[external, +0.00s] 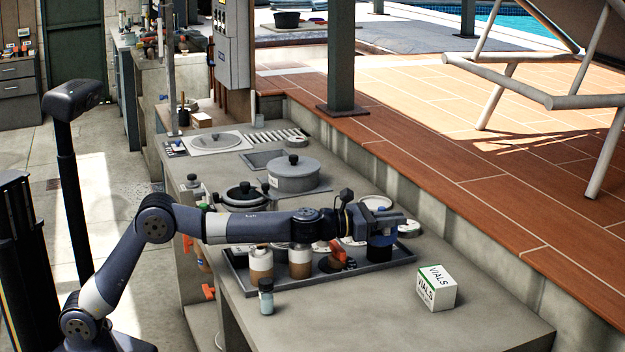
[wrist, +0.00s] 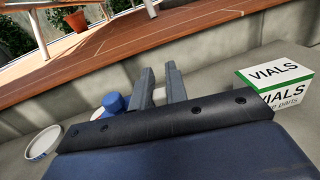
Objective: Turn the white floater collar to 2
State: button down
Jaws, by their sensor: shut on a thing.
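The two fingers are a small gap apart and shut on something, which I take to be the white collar. The contact is hidden by the gripper's body, and no number on the collar can be read.
The grey tray (external: 236,276) holds jars, white-rimmed dishes and an orange-red item. A small bottle (external: 266,297) stands before it. A VIALS box (external: 437,287) stands right of the tray, also in the wrist view (wrist: 272,76). A lidded pot (external: 293,176) is behind.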

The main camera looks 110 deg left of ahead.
jog(key=shift+s+d+m+t+h+b, duration=0.2)
jog(key=shift+m+t+h, duration=0.35)
jog(key=shift+h, duration=0.3)
jog(key=shift+s+d+m+t+h+b, duration=0.1)
jog(key=shift+s+m+t+h+b, duration=0.2)
jog(key=shift+m+h, duration=0.45)
jog(key=m+h, duration=0.1)
jog(key=m+t+h+p, duration=0.1)
jog(key=h, duration=0.1)
jog(key=shift+s+d+r, duration=0.1)
jog(key=shift+s+d, duration=0.05)
jog(key=shift+s, duration=0.2)
jog(key=m+h+p, duration=0.1)
jog(key=h+p, duration=0.1)
jog(key=s+m+h+p, duration=0.1)
jog(key=m+h+p, duration=0.1)
jog(key=h+p, duration=0.1)
jog(key=s+m+h+p, duration=0.1)
jog(key=h+p, duration=0.1)
jog(key=h, duration=0.1)
jog(key=shift+d+m+p, duration=0.35)
jog(key=shift+m+p, duration=0.05)
jog(key=shift+h, duration=0.3)
jog(key=c, duration=1.4)
grip_release()
jog(key=shift+s, duration=0.15)
